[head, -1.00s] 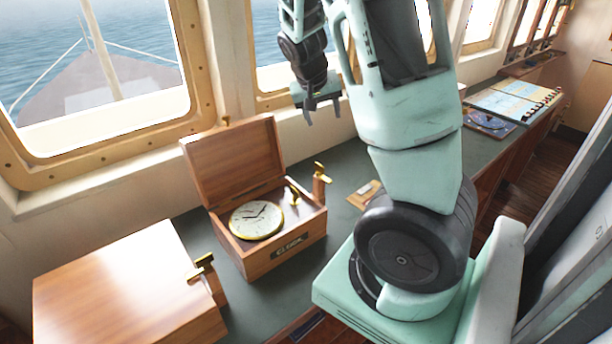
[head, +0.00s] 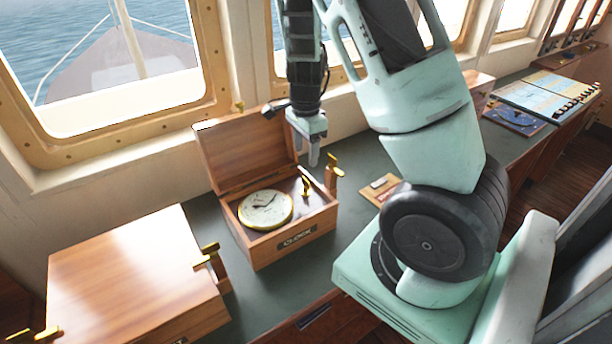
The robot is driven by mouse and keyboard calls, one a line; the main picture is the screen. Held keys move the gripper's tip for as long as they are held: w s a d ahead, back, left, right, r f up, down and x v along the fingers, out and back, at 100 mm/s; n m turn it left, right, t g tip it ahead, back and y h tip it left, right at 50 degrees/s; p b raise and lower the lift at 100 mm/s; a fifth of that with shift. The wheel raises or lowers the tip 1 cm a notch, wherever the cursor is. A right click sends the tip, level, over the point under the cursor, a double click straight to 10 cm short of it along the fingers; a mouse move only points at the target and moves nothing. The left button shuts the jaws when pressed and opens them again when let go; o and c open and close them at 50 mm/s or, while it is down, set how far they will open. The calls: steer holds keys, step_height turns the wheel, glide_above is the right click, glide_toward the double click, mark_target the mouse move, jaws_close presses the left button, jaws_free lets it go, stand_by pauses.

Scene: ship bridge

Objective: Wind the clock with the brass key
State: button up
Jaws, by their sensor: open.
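The clock (head: 266,209) has a white dial and brass rim and lies face up inside an open wooden box (head: 262,251) with a "CLOCK" label. A small brass key-like piece (head: 305,187) stands inside the box, right of the dial. Another brass key (head: 336,168) sits on top of a wooden post at the box's right side. My gripper (head: 314,160) points down just above and behind these pieces, near the raised lid. It is open and holds nothing visible. I cannot tell whether it touches anything.
A closed wooden box (head: 135,265) stands at left, with a brass key-shaped piece (head: 208,255) on a block beside it. A small wooden plaque (head: 379,189) lies to the right of the clock box. The green desktop (head: 355,225) is clear between. A chart (head: 545,95) lies far right.

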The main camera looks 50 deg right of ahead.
mark_target(306, 186)
step_height(306, 186, down, 9)
stand_by(0.3)
steer(key=c, duration=1)
steer(key=shift+n+b, duration=0.4)
steer(key=shift+n, duration=0.2)
